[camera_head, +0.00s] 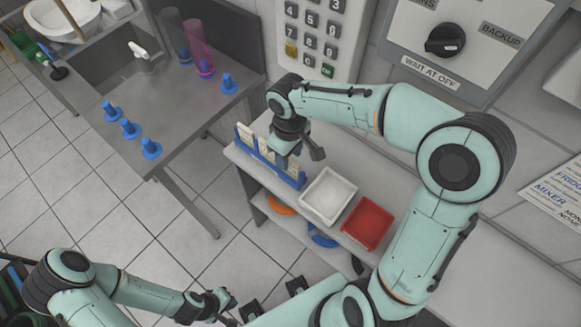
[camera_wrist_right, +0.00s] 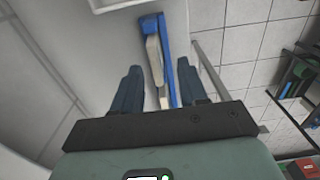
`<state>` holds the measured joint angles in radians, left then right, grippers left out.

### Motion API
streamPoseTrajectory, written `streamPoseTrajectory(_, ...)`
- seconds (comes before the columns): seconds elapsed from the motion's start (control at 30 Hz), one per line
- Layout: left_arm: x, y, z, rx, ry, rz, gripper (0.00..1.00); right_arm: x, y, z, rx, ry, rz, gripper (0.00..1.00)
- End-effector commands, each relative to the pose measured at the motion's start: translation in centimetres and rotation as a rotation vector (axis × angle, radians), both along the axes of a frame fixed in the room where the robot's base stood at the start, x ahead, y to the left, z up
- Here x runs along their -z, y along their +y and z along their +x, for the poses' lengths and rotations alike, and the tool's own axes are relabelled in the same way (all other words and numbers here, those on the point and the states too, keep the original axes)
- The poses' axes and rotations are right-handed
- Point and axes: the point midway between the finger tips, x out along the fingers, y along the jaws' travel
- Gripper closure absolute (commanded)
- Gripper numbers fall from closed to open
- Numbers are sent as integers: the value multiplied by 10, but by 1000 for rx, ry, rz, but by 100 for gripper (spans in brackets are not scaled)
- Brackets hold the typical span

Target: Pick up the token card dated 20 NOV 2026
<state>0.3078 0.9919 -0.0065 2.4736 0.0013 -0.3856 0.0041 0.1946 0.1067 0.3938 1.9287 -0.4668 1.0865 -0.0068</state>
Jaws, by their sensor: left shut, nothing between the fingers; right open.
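A blue rack (camera_head: 283,176) stands along the left edge of a grey shelf and holds several cream token cards (camera_head: 245,132) upright. No date is readable on any card at this size. My right gripper (camera_head: 283,158) is open over the middle of the rack and hides part of it. In the right wrist view, its fingers (camera_wrist_right: 158,85) stand apart on either side of the blue rack (camera_wrist_right: 168,60), with cream cards (camera_wrist_right: 154,58) between and beyond them. I cannot tell how deep the fingers reach. My left gripper (camera_head: 228,303) is shut and empty, low in the head view, away from the rack.
A white tray (camera_head: 328,197) and a red tray (camera_head: 367,223) sit on the shelf (camera_head: 298,206), right of the rack. A steel counter (camera_head: 185,107) with blue-based holders stands left. A keypad (camera_head: 318,38) and a dial panel (camera_head: 446,40) are on the wall behind. Tiled floor is clear between.

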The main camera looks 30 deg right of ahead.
Motion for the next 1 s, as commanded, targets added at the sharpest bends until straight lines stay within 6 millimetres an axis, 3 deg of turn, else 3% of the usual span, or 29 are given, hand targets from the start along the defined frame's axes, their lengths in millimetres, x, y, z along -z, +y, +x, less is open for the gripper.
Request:
streamPoseTrajectory(0.27, 1, 0, 0, 1, 0, 0, 100, 23, -1, 0, 1, 3, 1, 57)
streamPoseTrajectory(0.5, 3, 0, -1, 0, 1, 0, 100, 58, -4, 2, 0, 4, 1, 57)
streamPoseTrajectory(0.83, 3, 0, -2, 0, 1, 0, 100, 64, -4, 2, 0, -1, 0, 57)
streamPoseTrajectory(0.97, 3, 0, -2, 0, 1, 0, 100, 64, -4, 2, 0, -1, 0, 100)
streamPoseTrajectory(1.0, 3, 0, -2, 0, 1, 0, 100, 64, -4, 2, 0, -1, 0, 100)
